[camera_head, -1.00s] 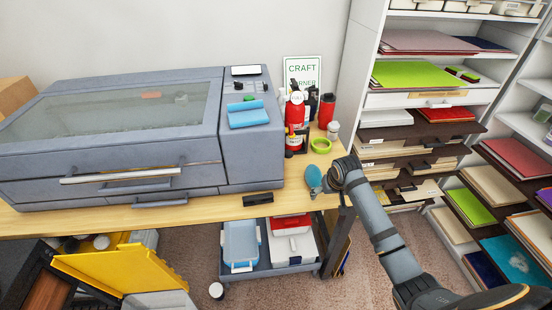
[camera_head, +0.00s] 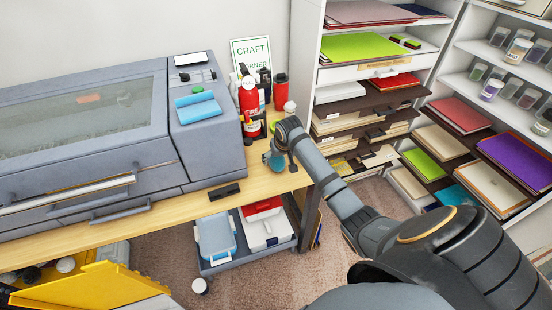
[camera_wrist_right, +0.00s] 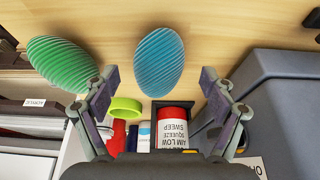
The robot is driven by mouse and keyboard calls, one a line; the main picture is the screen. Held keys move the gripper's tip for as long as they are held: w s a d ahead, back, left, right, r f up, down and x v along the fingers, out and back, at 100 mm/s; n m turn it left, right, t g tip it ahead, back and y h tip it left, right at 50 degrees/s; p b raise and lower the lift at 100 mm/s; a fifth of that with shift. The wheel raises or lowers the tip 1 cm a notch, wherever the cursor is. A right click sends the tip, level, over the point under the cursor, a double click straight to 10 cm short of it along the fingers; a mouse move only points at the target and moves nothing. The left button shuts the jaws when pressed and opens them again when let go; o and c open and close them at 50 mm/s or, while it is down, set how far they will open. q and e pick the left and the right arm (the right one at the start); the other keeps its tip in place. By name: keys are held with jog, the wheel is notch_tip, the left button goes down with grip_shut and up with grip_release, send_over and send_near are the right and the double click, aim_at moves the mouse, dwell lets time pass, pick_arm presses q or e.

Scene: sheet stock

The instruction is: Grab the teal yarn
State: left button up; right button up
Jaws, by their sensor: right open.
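A ribbed blue-teal yarn ball (camera_wrist_right: 160,62) lies on the wooden tabletop in the right wrist view, framed between the fingertips and beyond them. It also shows in the head view (camera_head: 274,160), partly covered by the gripper, near the table's right end. A green yarn ball (camera_wrist_right: 58,64) lies to its left in the wrist view, beside the left finger. My right gripper (camera_wrist_right: 159,80) is open and empty, above the table; in the head view it (camera_head: 283,157) is over the teal yarn. My left gripper is not in view.
A red bottle (camera_head: 249,98), other bottles and a lime ring (camera_wrist_right: 125,107) stand close by. The large grey machine (camera_head: 210,145) fills the table's left. A black block (camera_head: 224,191) lies at the front edge. Shelves (camera_head: 385,90) stand to the right.

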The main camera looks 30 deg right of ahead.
aim_at(279, 159)
jog(key=x, duration=0.2)
jog(key=shift+f, duration=0.35)
jog(key=shift+w+d+f, duration=0.1)
jog(key=shift+w+f, duration=0.15)
jog(key=shift+f, duration=0.05)
jog(key=shift+s+r, duration=0.1)
jog(key=shift+s, duration=0.05)
jog(key=c, duration=1.2)
jog(key=shift+r, duration=0.1)
notch_tip(279, 159, up, 2)
jog(key=shift+r+b, duration=0.1)
jog(key=shift+b, duration=0.65)
jog(key=s+a+r, duration=0.2)
jog(key=s+r, duration=0.1)
jog(key=s, duration=0.1)
jog(key=s+a+r+b, duration=0.1)
jog(key=s+a+r, duration=0.2)
jog(key=s+r, duration=0.1)
jog(key=s+a+r+b, duration=0.1)
jog(key=s+a+r, duration=0.1)
jog(key=s+r, duration=0.1)
jog(key=shift+s+a+r, duration=0.25)
jog(key=shift+s, duration=0.15)
